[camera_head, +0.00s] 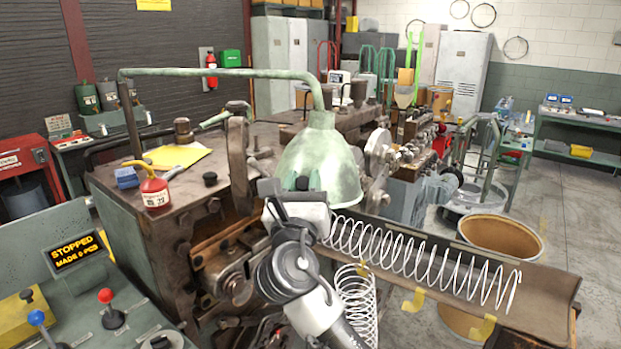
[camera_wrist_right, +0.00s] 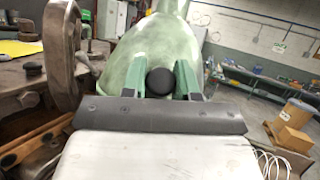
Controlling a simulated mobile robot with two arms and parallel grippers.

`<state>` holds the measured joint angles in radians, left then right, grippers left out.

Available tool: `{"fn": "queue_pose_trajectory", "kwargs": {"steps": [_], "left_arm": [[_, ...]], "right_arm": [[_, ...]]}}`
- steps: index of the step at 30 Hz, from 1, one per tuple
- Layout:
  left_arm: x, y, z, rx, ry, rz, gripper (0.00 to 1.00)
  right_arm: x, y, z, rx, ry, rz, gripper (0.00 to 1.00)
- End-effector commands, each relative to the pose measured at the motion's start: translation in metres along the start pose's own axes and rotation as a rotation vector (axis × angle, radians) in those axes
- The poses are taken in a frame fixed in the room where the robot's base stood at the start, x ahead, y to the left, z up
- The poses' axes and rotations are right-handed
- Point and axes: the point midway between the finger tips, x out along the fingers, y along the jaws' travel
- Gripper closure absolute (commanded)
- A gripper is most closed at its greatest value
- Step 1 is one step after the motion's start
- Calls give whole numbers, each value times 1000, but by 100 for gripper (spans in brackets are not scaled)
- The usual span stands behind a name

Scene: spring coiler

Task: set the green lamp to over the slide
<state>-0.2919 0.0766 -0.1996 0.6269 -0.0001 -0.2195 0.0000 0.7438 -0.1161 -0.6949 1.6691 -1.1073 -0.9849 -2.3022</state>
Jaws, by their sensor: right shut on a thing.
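The green lamp has a pale green bell shade (camera_head: 325,160) on a bent green pipe arm (camera_head: 215,73) above the coiling machine. Its shade also fills the top middle of the right wrist view (camera_wrist_right: 150,40). My right gripper (camera_head: 302,184) is at the lower front of the shade, its fingers (camera_wrist_right: 160,80) shut on the lamp's black knob (camera_wrist_right: 160,82). The slide (camera_head: 545,288) is a brown trough running down to the right from the machine, with a long wire spring (camera_head: 420,262) on it. The shade hangs left of most of the slide. My left gripper is not in view.
A control desk at lower left has a sign (camera_head: 77,251) reading STOPPED, and red and blue knobs. A red oil can (camera_head: 154,188) and yellow paper (camera_head: 178,157) lie on the machine top. A round bin (camera_head: 500,234) stands behind the slide. A second coil (camera_head: 356,303) hangs below.

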Motion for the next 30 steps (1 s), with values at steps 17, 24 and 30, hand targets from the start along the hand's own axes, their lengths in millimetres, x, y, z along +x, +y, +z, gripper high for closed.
{"fn": "queue_pose_trajectory", "kwargs": {"steps": [17,24,30], "left_arm": [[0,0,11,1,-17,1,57],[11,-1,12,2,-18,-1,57],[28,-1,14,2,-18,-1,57]], "right_arm": [[0,0,0,1,0,2,46],[-21,1,-3,4,-1,4,46],[-63,1,-4,5,0,4,46]]}}
